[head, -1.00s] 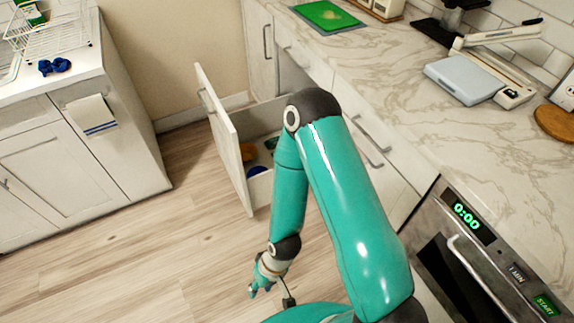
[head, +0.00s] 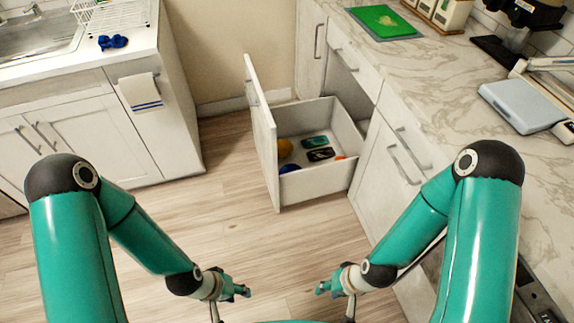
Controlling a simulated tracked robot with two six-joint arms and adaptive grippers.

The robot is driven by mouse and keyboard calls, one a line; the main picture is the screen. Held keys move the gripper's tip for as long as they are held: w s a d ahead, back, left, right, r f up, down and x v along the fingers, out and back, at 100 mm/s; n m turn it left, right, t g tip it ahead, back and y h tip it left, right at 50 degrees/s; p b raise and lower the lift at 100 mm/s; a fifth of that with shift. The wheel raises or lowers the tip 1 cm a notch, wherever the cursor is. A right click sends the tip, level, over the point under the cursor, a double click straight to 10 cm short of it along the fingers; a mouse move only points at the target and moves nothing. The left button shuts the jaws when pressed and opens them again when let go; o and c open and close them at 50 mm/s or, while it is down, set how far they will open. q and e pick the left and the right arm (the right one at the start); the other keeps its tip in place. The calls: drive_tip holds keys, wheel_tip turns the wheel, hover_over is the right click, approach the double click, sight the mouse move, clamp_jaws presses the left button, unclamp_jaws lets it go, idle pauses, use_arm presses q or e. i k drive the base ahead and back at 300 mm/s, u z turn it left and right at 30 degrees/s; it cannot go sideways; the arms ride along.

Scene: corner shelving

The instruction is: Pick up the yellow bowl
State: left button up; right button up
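A yellow-orange rounded thing (head: 285,148), perhaps the yellow bowl, lies inside the open drawer (head: 318,185). The drawer's tall front panel hides part of it, so I cannot make out its full shape. My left gripper (head: 243,290) hangs low at the bottom of the head view, well in front of the drawer. My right gripper (head: 323,288) hangs low opposite it, also clear of the drawer. Both appear empty, but their fingers are too small to tell open from shut.
The drawer also holds a blue thing (head: 289,168), dark-and-green flat items (head: 319,154) and a small orange-red thing (head: 339,157). A marble counter (head: 445,85) runs along the right. A sink cabinet (head: 85,130) stands at left. The wooden floor (head: 225,215) between is clear.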

sight(285, 148)
drive_tip(key=z, duration=0.1)
drive_tip(key=i, duration=1)
drive_tip(key=u, duration=0.05)
